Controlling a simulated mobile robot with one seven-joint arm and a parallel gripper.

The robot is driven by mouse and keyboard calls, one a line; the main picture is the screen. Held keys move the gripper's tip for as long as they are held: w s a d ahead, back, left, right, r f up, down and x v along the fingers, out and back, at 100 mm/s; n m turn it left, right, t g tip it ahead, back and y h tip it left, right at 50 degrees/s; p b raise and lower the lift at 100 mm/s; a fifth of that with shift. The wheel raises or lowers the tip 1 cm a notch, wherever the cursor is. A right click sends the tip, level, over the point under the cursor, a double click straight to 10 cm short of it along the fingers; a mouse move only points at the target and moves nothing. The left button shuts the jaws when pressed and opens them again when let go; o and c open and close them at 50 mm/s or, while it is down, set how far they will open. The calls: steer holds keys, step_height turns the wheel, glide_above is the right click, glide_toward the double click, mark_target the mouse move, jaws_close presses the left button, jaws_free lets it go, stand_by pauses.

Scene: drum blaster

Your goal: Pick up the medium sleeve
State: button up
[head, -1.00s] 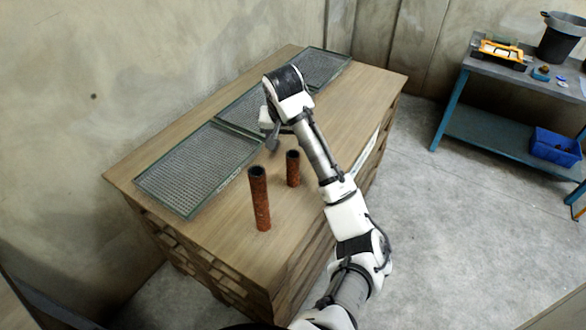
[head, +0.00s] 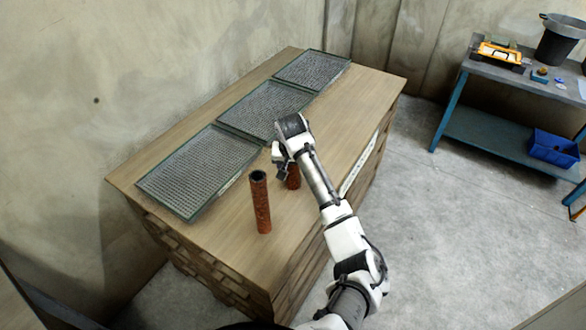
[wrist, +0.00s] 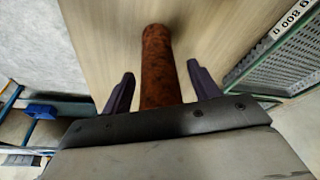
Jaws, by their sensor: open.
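Two rust-red tubular sleeves stand upright on the wooden workbench (head: 330,110). The taller sleeve (head: 261,205) is nearer the front, with its dark open top showing. The shorter sleeve (head: 294,180) stands behind it to the right and is partly hidden by my gripper (head: 282,172). No label shows which one is the medium sleeve. In the wrist view my gripper (wrist: 160,70) is open, with one finger on each side of a rust-red sleeve (wrist: 158,50), apparently the shorter one. A gap shows on both sides of it.
Three mesh trays (head: 231,152) lie in a row along the bench's wall side, left of and behind the sleeves. A blue-legged side table (head: 488,72) with a dark bucket (head: 562,38) stands at the right. The bench's right part is clear.

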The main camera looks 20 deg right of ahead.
steer(key=shift+w+f, duration=0.15)
steer(key=shift+f, duration=0.35)
jaws_close()
steer(key=shift+d, duration=0.1)
steer(key=shift+r, duration=0.15)
